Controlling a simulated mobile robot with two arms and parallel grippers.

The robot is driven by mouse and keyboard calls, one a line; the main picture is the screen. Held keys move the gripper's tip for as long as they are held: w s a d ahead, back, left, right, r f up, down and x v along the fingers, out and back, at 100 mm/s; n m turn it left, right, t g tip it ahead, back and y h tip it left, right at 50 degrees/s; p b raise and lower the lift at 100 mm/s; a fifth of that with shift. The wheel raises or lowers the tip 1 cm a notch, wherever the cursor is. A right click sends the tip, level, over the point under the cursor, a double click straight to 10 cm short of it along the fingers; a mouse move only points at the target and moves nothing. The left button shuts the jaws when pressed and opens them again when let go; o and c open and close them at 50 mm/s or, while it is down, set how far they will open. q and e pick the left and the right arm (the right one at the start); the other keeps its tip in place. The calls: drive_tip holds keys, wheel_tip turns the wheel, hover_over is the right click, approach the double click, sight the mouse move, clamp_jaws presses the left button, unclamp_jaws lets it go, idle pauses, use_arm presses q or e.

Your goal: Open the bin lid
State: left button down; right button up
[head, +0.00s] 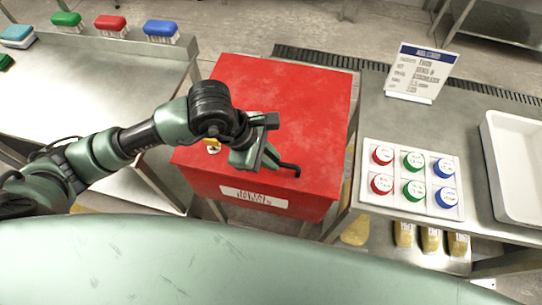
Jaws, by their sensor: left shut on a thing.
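The red bin (285,95) stands between two steel tables, its flat red lid facing up and looking closed. A white label (253,196) is on its front side. A dark bent handle (291,168) lies at the front part of the lid. My left gripper (268,158) is over the front of the lid, shut on this handle; the far end of the handle sticks out to the right of the fingers. My wrist hides part of the lid and most of the handle. My right gripper is out of view.
The left table (95,85) carries several coloured brushes at its back. The right table (375,120) holds a sign (419,73), a white panel of coloured round buttons (411,179) and a white tray (515,160). A floor drain runs behind the bin.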

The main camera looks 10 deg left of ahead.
use_arm(q)
drive_tip(key=shift+r, duration=0.15)
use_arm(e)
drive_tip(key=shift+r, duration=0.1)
